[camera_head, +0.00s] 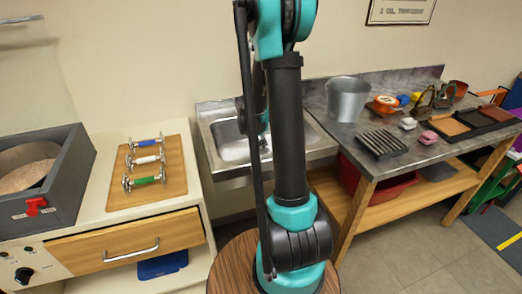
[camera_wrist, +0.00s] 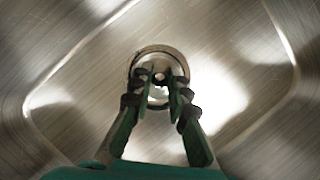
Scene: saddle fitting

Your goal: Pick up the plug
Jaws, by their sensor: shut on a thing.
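The sink basin (camera_wrist: 75,110) fills the wrist view as brushed metal. The round metal plug (camera_wrist: 158,59) is near its middle, within the drain ring (camera_wrist: 140,54). My gripper (camera_wrist: 160,78) comes in from below in that view, with its two dark fingertips closed on the plug's small centre part. The fingertips hide some of it, and I cannot tell whether the plug is seated or lifted. In the head view the sink (camera_head: 222,109) is behind my arm, which hides the plug and most of the gripper.
Left of the sink, a counter holds a wooden board (camera_head: 173,182) with several handled metal parts, and a grey box (camera_head: 72,190). On the right, a metal-topped bench (camera_head: 340,136) carries a bucket (camera_head: 348,98), a ribbed dark block (camera_head: 381,143) and small items.

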